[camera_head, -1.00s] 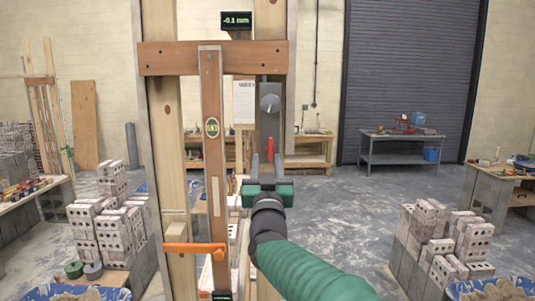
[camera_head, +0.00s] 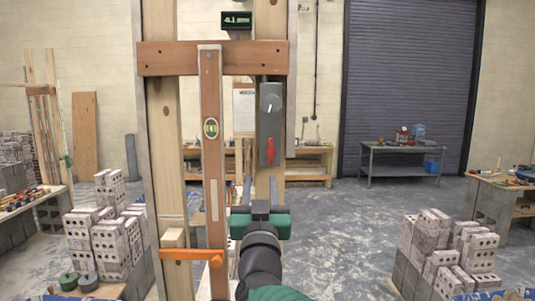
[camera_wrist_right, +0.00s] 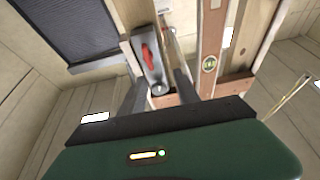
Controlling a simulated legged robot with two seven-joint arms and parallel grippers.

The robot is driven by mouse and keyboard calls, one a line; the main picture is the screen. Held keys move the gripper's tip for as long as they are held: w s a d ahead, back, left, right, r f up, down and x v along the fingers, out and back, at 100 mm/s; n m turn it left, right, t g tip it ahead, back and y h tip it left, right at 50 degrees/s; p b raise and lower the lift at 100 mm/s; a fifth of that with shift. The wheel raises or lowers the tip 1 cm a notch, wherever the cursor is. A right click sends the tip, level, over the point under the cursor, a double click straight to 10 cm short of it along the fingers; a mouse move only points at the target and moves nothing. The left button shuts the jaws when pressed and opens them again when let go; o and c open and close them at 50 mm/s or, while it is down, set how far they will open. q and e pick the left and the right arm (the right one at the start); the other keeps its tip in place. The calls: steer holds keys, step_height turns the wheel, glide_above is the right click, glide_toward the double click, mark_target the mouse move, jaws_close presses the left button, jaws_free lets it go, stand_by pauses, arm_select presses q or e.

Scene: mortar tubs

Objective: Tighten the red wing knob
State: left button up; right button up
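The fingers also show apart in the right wrist view (camera_wrist_right: 160,88). My left gripper is in neither view.
An orange clamp (camera_head: 190,254) crosses low on the left. A small display (camera_head: 237,20) is on top.

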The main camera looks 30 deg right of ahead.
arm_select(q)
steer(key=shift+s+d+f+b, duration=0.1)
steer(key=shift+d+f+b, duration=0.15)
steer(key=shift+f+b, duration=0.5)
arm_select(e)
steer(key=shift+v, duration=2)
